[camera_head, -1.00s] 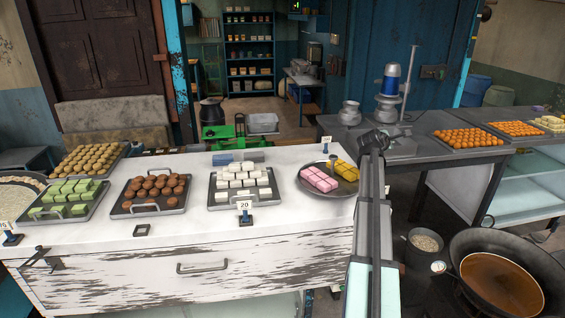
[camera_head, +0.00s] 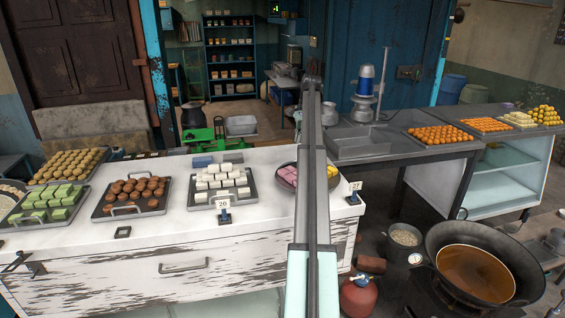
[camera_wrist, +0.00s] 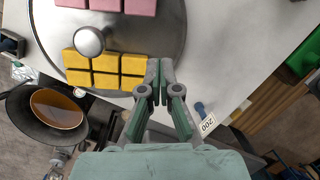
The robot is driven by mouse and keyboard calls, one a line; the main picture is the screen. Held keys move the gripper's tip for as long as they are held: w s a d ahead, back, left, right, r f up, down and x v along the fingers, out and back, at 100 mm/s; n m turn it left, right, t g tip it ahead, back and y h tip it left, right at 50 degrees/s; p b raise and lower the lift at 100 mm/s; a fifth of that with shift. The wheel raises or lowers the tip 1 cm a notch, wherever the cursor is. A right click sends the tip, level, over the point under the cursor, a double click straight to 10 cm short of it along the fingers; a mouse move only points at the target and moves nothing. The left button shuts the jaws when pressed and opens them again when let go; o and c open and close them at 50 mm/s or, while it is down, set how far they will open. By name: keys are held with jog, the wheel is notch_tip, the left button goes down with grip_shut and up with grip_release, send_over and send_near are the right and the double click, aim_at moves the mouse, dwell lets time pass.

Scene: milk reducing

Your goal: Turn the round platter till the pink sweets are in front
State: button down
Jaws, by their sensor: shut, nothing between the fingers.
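The round grey platter (camera_head: 283,188) sits at the right end of the white counter, partly hidden behind my arm in the head view. Pink sweets (camera_head: 287,175) show left of my arm and a little of the yellow sweets (camera_head: 332,170) right of it. In the wrist view, the platter (camera_wrist: 150,37) holds pink sweets (camera_wrist: 110,5) at the top edge and yellow sweets (camera_wrist: 105,68) lower down, with a round silver knob (camera_wrist: 90,41) between. My gripper (camera_wrist: 160,78) is shut and empty, its tips just right of the yellow sweets; whether they touch anything is unclear.
A tray of white sweets (camera_head: 220,181) stands left of the platter, with a price tag (camera_head: 223,212) before it. Another price tag (camera_head: 354,190) stands at the counter's right end. A wide pan of brown liquid (camera_head: 476,273) and a red gas cylinder (camera_head: 361,297) are below right.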

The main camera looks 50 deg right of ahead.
jog(key=f+b, duration=0.2)
jog(key=a+f+m+b, duration=0.1)
jog(key=f+b, duration=0.2)
jog(key=a+f+m+b, duration=0.1)
jog(key=f+b, duration=0.1)
jog(key=shift+s+a+f+y, duration=0.2)
jog(key=shift+s+f+y, duration=0.05)
jog(key=shift+f+y, duration=0.05)
jog(key=shift+x, duration=1.1)
